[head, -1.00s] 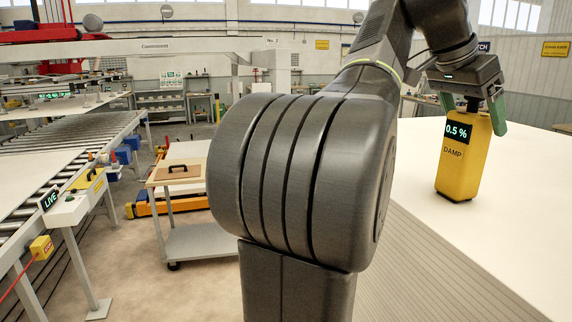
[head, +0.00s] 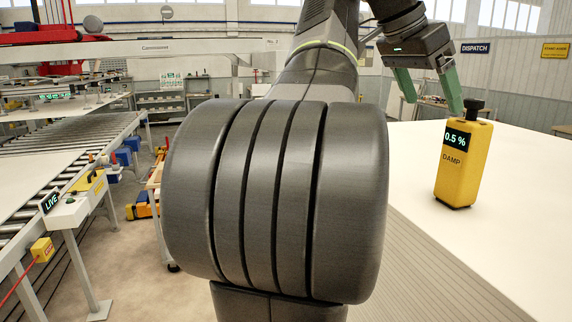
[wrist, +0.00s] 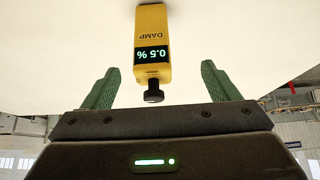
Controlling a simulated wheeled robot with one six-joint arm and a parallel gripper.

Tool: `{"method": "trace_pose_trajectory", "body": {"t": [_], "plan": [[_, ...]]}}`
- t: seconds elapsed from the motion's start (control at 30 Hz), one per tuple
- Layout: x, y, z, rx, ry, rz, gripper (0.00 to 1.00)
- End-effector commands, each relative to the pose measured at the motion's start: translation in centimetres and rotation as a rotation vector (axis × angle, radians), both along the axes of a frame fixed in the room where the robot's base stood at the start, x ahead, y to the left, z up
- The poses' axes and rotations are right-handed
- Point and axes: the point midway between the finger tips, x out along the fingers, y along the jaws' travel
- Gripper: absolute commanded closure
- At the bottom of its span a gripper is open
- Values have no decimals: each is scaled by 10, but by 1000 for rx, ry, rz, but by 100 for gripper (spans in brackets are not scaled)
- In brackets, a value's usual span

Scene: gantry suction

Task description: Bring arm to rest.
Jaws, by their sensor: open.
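My gripper (head: 432,92) is in the upper right of the head view, with its two green fingers spread and nothing between them. It is raised up and to the left of the yellow damp meter (head: 459,165), apart from it. The meter stands upright on the white tabletop (head: 520,190), has a black knob on top and reads "0.5 %". In the wrist view the meter (wrist: 152,30) appears upside down beyond the open fingers (wrist: 158,85). My arm covers the middle of the head view.
A roller conveyor (head: 75,145) runs along the left side. A post with a "LIVE" box (head: 65,210) stands in front of it. A trolley is mostly hidden behind my arm. The white tabletop around the meter is clear.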

Motion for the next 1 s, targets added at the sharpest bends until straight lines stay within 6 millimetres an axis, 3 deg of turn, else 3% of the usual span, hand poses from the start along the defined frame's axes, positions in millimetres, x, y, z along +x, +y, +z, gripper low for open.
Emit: {"method": "trace_pose_trajectory", "body": {"t": [0.2, 0.4, 1.0], "plan": [[-10, 30, -10, -1, -2, 5, 18], [-17, 46, -14, -2, -2, 1, 18], [-20, 52, -17, 0, -1, 3, 18]]}}
